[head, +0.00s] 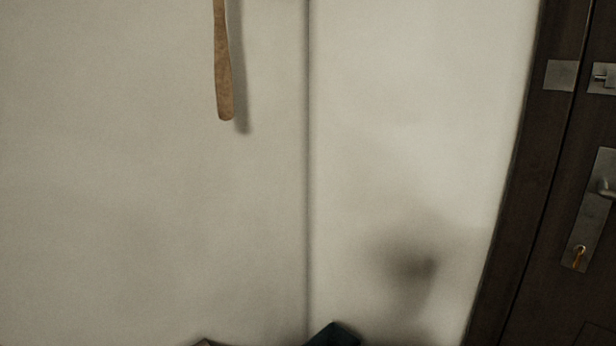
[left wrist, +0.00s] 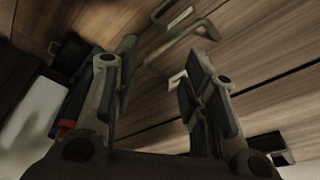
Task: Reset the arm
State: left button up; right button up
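My left gripper (left wrist: 161,58) shows in the left wrist view. Its two fingers stand apart with a clear gap, and nothing is held between them. Beyond the fingers is a wood-grain front with a metal handle (left wrist: 190,42); the gripper looks apart from it, though the distance is hard to judge. Neither gripper can be made out in the head view. My right gripper is in neither view.
The head view faces a pale wall (head: 150,200) with a vertical seam. A wooden stick (head: 223,80) hangs at the top. A dark door (head: 560,210) with a metal lock plate (head: 590,215) and key stands at right. A dark object (head: 335,336) pokes in at the bottom.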

pick_arm(q)
jog(key=s+f+g+p, duration=0.1)
jog(key=s+f+p, duration=0.6)
jog(key=f+p, duration=0.25)
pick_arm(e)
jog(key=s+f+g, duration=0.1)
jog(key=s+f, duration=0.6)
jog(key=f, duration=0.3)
pick_arm(q)
jog(key=s+a+f+p, duration=0.1)
jog(key=s+p, duration=0.2)
jog(key=s, duration=0.3)
jog(key=s+a+f+g+p, duration=0.1)
jog(key=s+a+p, duration=0.1)
jog(key=s+p, duration=0.2)
jog(key=s, duration=0.3)
jog(key=shift+a+f, duration=0.15)
jog(key=shift+f, duration=0.25)
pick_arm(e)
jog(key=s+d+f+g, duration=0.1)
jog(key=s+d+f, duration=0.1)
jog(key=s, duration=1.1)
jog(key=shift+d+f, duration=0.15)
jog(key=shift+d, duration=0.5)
